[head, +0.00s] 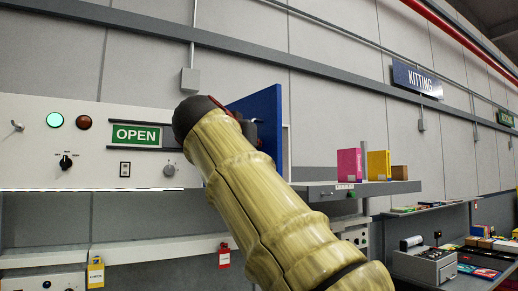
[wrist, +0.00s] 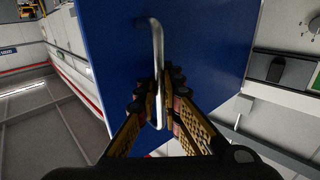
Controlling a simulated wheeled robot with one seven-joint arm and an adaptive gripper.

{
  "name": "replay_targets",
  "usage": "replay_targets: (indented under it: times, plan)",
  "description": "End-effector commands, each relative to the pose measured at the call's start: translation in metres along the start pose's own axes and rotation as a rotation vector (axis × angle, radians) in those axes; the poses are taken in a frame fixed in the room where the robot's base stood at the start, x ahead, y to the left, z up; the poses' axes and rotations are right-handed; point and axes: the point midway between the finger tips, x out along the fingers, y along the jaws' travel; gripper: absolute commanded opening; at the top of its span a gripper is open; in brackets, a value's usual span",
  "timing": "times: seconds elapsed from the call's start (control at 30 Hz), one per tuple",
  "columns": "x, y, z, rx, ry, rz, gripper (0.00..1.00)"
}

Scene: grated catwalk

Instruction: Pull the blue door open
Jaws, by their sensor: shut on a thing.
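The blue door (head: 267,112) shows in the head view as a blue panel at an angle to the grey wall, partly hidden behind my arm. In the wrist view the blue door (wrist: 210,45) fills the middle, with a silver bar handle (wrist: 157,38) on its face. My gripper (wrist: 159,88) is shut on the handle, with one finger on each side of the bar. In the head view my arm reaches up to the door and hides the handle and fingers.
A white panel (head: 60,172) with lamps, knobs and a green OPEN sign (head: 137,134) stands left of the door. A grey shelf (head: 400,187) to the right holds a pink box (head: 349,164) and a yellow box (head: 378,165). A workbench with devices stands farther right.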

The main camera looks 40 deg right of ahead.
Motion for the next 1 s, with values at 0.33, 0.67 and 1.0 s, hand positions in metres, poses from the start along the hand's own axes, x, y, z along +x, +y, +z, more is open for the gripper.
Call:
replay_targets:
  times: [0.33,0.67,1.0]
  plan:
    - [-0.019,-0.024,0.008,-0.006,-0.012,0.084,0.00]
    - [-0.030,-0.029,0.006,0.000,-0.007,0.122,0.00]
    - [-0.031,-0.028,0.005,0.003,-0.007,0.124,0.00]
